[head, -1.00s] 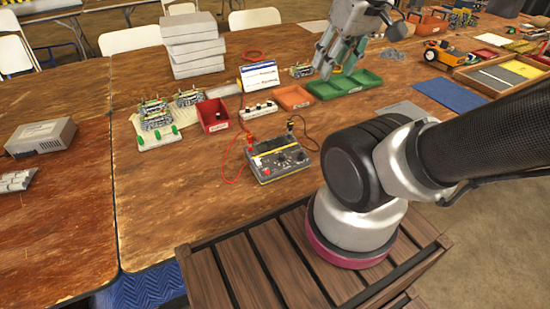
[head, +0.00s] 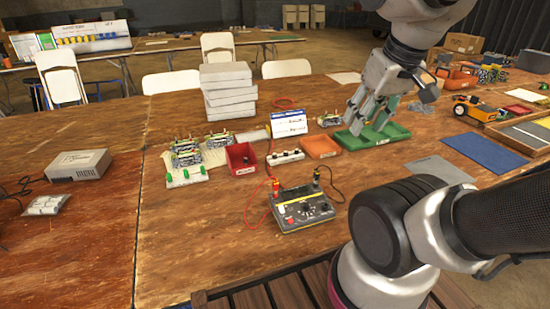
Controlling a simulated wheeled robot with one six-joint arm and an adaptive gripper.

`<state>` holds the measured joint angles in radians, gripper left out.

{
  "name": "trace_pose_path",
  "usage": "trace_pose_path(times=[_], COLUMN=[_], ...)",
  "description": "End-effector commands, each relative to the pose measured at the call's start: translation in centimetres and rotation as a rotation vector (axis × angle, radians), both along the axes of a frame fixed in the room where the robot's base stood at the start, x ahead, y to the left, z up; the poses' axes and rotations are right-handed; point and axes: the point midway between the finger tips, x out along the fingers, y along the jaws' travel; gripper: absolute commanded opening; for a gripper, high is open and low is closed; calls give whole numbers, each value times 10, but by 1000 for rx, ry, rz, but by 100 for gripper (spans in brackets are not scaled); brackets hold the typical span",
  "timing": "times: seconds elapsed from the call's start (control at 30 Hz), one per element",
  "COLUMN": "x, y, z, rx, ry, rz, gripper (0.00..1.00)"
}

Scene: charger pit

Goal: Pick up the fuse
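No fuse can be made out for certain; anything that small is too tiny to tell in the head view. A red bin (head: 241,158) with a white label holds something dark and small. An orange tray (head: 320,146) and a green tray (head: 392,132) stand to its right. My gripper (head: 362,122) points down at the left part of the green tray, its fingers apart. Nothing is visible between the fingers. They hide part of the tray, and I cannot tell whether they touch it.
A yellow-black meter (head: 302,207) with red and black leads stands in front. A white strip (head: 285,156), circuit boards (head: 186,158) and stacked grey boxes (head: 228,90) are nearby. A blue mat (head: 484,151) lies at right. The wooden table (head: 190,235) is clear at front left.

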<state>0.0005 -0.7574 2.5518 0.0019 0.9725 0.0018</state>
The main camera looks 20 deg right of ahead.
Motion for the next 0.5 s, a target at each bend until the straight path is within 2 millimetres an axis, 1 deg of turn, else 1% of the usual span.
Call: trace_pose_path(times=[0.07,0.1,0.17,0.27,0.33,0.37,0.43,0.47,0.5], x=[0,0,1,4,9,14,31,39,52], y=[0,0,0,1,2,2,4,4,5], z=[0,0,-1,-12,-25,-30,-39,-43,-47], rx=[0,0,0,0,-1,0,-2,-2,-2], ry=[0,0,7,59,127,157,227,256,290], rz=[0,0,2,6,8,11,16,17,20], gripper=[40,43,43,43,43,43,43,43,43])
